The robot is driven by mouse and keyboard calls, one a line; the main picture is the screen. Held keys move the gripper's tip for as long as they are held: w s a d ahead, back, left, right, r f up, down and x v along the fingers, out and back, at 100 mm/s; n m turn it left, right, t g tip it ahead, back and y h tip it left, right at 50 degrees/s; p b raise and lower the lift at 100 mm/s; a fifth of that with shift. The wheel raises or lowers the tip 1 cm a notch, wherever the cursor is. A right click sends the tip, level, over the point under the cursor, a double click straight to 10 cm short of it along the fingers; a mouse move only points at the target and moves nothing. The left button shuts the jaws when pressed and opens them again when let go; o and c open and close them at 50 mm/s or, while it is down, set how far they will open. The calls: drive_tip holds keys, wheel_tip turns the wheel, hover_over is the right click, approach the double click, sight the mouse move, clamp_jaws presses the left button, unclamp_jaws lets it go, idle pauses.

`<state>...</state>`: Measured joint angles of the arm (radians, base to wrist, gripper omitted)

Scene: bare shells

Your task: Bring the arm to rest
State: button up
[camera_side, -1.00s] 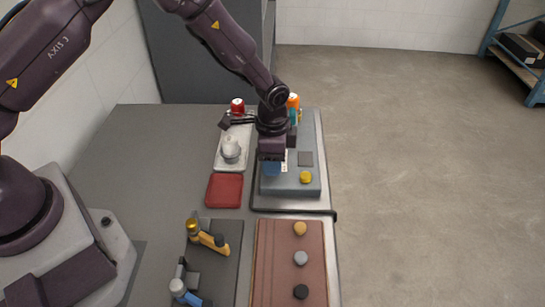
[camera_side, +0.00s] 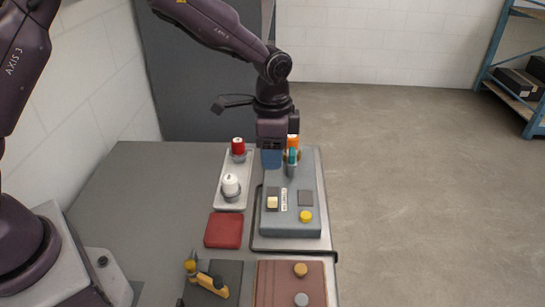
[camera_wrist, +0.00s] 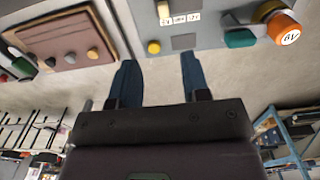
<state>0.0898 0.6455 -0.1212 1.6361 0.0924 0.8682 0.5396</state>
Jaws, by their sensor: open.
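My gripper (camera_side: 271,160) hangs above the far part of the blue-grey block (camera_side: 280,223) in the side view, fingers pointing down. In the wrist view my gripper (camera_wrist: 160,80) shows two blue fingers spread apart with nothing between them. The block carries a cream square piece (camera_side: 272,203), a white printed label (camera_side: 284,200), a dark grey square (camera_side: 305,198) and a yellow knob (camera_side: 306,216). An orange cylinder (camera_side: 293,141) and a teal part (camera_side: 292,156) are beside my gripper. The wrist view shows the orange cylinder (camera_wrist: 285,27) apart from the fingers.
A pale tray (camera_side: 233,197) holds a red-topped item (camera_side: 238,146) and a white-topped item (camera_side: 231,185). A red square pad (camera_side: 224,230) lies nearer. A yellow tool (camera_side: 207,278) lies on a dark mat, beside a brown board (camera_side: 270,290) with knobs. Open floor lies right.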

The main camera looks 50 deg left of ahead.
drive_tip(key=s+a+r+n+t, duration=0.2)
drive_tip(key=s+a+r+n, duration=0.2)
drive_tip(key=s+r, duration=0.5)
drive_tip(key=s+a+r+n+t, duration=0.3)
drive_tip(key=s+r, duration=0.6)
drive_tip(key=s, duration=0.6)
drive_tip(key=shift+s+a+n+t, duration=0.25)
drive_tip(key=shift+a+n, duration=0.25)
drive_tip(key=shift+n, duration=0.5)
drive_tip(key=shift+r, duration=0.1)
drive_tip(key=shift+c, duration=0.4)
idle(1.2)
